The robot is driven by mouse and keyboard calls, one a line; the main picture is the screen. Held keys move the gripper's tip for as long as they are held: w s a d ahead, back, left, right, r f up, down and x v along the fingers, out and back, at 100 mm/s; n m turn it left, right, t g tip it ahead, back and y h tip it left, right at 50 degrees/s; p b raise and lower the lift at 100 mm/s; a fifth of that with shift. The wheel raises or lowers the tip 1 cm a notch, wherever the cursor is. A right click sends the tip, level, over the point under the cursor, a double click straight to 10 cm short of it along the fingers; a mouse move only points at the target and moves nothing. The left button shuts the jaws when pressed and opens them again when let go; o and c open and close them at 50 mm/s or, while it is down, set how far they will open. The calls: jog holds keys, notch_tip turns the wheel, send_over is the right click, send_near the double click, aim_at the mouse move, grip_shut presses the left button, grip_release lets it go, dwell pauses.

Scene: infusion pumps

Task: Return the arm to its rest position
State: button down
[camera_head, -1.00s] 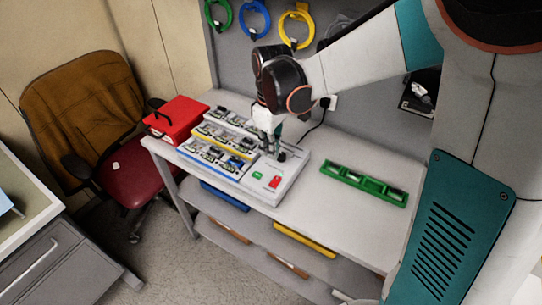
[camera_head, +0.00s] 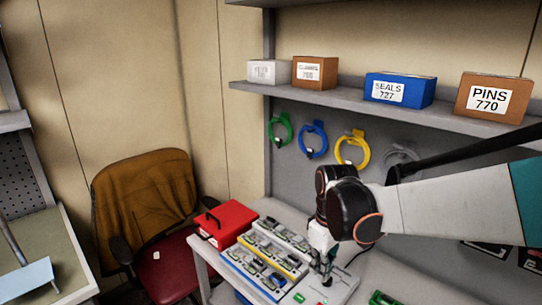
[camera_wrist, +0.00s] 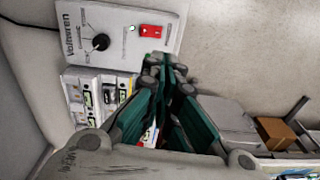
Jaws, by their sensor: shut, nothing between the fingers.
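My arm reaches in from the right in the head view, and my gripper (camera_head: 325,270) points down over the bench. It is shut and empty, just above the white control panel (camera_head: 340,288). In the wrist view my gripper's teal fingers (camera_wrist: 166,68) come together at their tips with nothing held. The panel (camera_wrist: 112,20) there shows a black knob (camera_wrist: 100,42), a red switch (camera_wrist: 151,31) and a small green light. The knob is apart from the fingers in that view. Part of the panel is hidden behind the gripper in the head view.
Trays of small parts (camera_head: 262,262) and a red toolbox (camera_head: 227,222) stand left of my gripper. A green tray (camera_head: 382,298) lies to the right. A shelf with boxes (camera_head: 400,89) and hanging coiled cables (camera_head: 313,140) are behind. A chair (camera_head: 146,200) stands at left.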

jog(key=s+d+m+t+b, duration=0.3)
jog(key=s+m, duration=0.1)
jog(key=s, duration=0.3)
jog(key=s+d+m+t+b, duration=0.3)
jog(key=s+m+t, duration=0.1)
jog(key=s, duration=0.4)
jog(key=shift+s+d+b, duration=0.15)
jog(key=shift+s+b, duration=0.15)
jog(key=shift+b, duration=0.1)
